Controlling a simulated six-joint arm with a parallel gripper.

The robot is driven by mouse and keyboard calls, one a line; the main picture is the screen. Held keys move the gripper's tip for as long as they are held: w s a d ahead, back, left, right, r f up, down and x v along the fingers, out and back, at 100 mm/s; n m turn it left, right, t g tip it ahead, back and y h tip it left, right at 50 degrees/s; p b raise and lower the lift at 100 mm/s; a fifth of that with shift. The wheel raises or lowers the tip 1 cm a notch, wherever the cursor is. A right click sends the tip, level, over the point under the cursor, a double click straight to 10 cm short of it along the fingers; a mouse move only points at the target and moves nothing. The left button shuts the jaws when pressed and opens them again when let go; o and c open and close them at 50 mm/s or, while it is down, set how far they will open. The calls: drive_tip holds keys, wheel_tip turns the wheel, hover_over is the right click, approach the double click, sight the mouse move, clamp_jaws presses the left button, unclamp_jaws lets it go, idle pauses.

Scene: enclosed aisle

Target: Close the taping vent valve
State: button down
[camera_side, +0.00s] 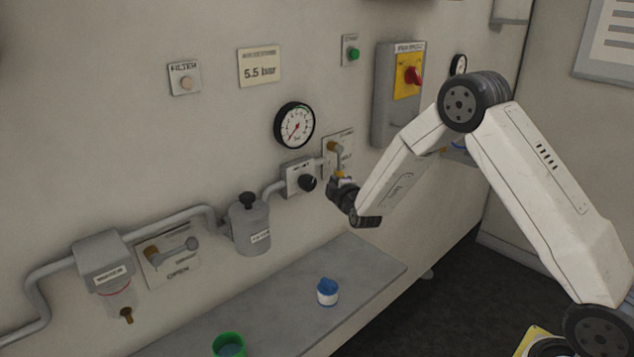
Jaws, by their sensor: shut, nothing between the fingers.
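My gripper (338,178) is shut and empty. It is at the wall just below a small valve (334,146) with a brass-coloured hub and a grey lever, mounted on a light plate. The lever hangs down toward my fingertips; I cannot tell whether they touch it. The plate's lettering is too small to read and partly hidden by the gripper. A second lever valve (152,250) is at the left, on a plate marked OPEN, with its grey handle pointing right. I cannot read which of the two is the vent valve.
A grey pipe (185,216) links a filter bowl (106,268), a grey canister (248,225) and a black knob (307,183). A gauge (294,125) and red-yellow switch (410,76) are above. The shelf (290,325) holds a blue-capped jar (327,291) and green container (229,345).

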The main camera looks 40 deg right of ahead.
drive_tip(key=shift+w+d+f, duration=0.1)
drive_tip(key=shift+w+d, duration=0.2)
drive_tip(key=shift+d, duration=0.45)
drive_tip(key=shift+d+f+n+h, duration=0.15)
drive_tip(key=shift+d+n+h, duration=0.2)
drive_tip(key=shift+n, duration=0.25)
drive_tip(key=d+r+n+t+y, duration=0.1)
drive_tip(key=d+r+n+t, duration=0.1)
drive_tip(key=d+n+t, duration=0.3)
drive_tip(key=d+n, duration=0.3)
drive_tip(key=n, duration=0.4)
drive_tip(key=shift+r+y, duration=0.3)
drive_tip(key=shift+y, duration=0.05)
drive_tip(key=shift+f, duration=0.15)
